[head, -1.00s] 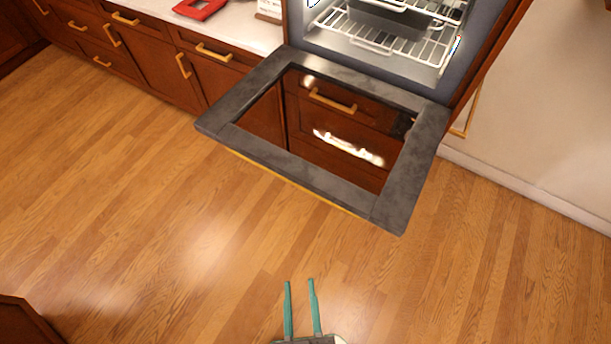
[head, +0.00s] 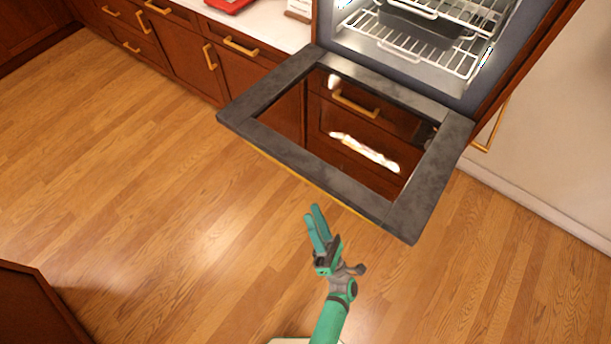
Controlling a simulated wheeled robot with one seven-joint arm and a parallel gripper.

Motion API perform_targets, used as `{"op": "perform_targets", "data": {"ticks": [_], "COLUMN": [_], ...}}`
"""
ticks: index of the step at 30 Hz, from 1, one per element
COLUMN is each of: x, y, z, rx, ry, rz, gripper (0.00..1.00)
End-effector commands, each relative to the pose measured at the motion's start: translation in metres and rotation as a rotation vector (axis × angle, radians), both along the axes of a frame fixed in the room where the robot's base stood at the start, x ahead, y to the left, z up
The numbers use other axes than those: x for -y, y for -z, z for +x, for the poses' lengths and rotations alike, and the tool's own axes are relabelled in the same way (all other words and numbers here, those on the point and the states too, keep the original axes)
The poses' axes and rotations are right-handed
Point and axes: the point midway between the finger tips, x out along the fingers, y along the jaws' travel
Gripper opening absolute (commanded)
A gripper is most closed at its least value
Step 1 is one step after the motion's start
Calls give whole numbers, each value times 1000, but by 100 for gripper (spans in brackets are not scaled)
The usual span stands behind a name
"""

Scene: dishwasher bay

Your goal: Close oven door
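The oven door (head: 270,141) hangs wide open, folded down roughly flat, with a dark grey frame around a glass pane. A thin yellow handle edge (head: 290,174) runs along its near side. The oven cavity (head: 400,65) behind it is open and shows wire racks (head: 440,50). My gripper (head: 316,213) is green and sits just in front of the door's near edge in the picture, pointing up toward it. Its two fingers look close together with a narrow gap. It holds nothing visible. I cannot tell whether it touches the door.
Brown drawers and cabinets (head: 180,50) with yellow handles run along the left under a white counter (head: 275,28). A red item (head: 228,4) lies on the counter. A pale wall (head: 560,130) stands to the right. The wooden floor (head: 170,200) is clear. A brown cabinet corner (head: 40,300) is at lower left.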

Motion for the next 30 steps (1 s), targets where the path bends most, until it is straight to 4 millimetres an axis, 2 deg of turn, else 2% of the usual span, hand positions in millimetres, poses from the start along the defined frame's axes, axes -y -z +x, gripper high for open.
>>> {"op": "perform_targets", "data": {"ticks": [1,6,12,16,22,30], "x": [7,22,37,41,31,1], "y": [0,1,0,-1,-11,-45], "z": [13,37,50,52,57,72], "rx": [69,292,473,527,540,540], "ry": [27,100,152,165,167,166], "rz": [-74,-296,-443,-479,-489,-486], "gripper": [34,34,34,34,34,34]}}
